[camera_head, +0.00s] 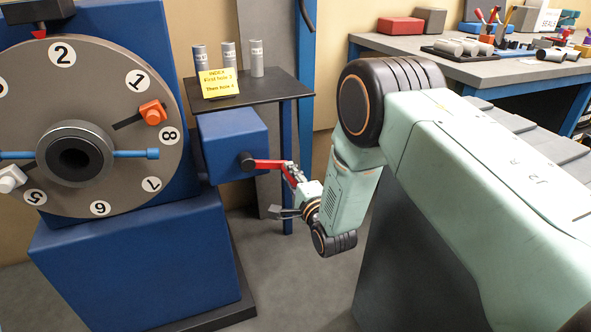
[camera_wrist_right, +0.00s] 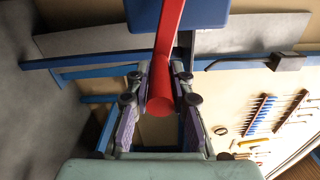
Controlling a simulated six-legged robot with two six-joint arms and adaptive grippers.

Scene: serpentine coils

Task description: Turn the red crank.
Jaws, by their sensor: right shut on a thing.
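The red crank (camera_head: 268,163) sticks out to the right from a dark hub on the blue gearbox (camera_head: 229,143), beside the numbered grey dial (camera_head: 120,90). My right gripper (camera_head: 292,177) is at the crank's outer end. In the right wrist view the red crank (camera_wrist_right: 169,40) runs down from the top between the two fingers of my right gripper (camera_wrist_right: 164,82), its round end (camera_wrist_right: 160,106) facing the camera. The gripper is shut on it. The fingers partly hide the crank's end in the head view. My left gripper is not in view.
A dark shelf (camera_head: 270,88) above the gearbox holds several grey cylinders and a yellow note (camera_head: 219,83). An orange-red clamp (camera_head: 153,112) and a blue rod (camera_head: 140,154) are on the dial. A cluttered workbench (camera_head: 480,68) stands at the back right. Grey floor below the gripper is clear.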

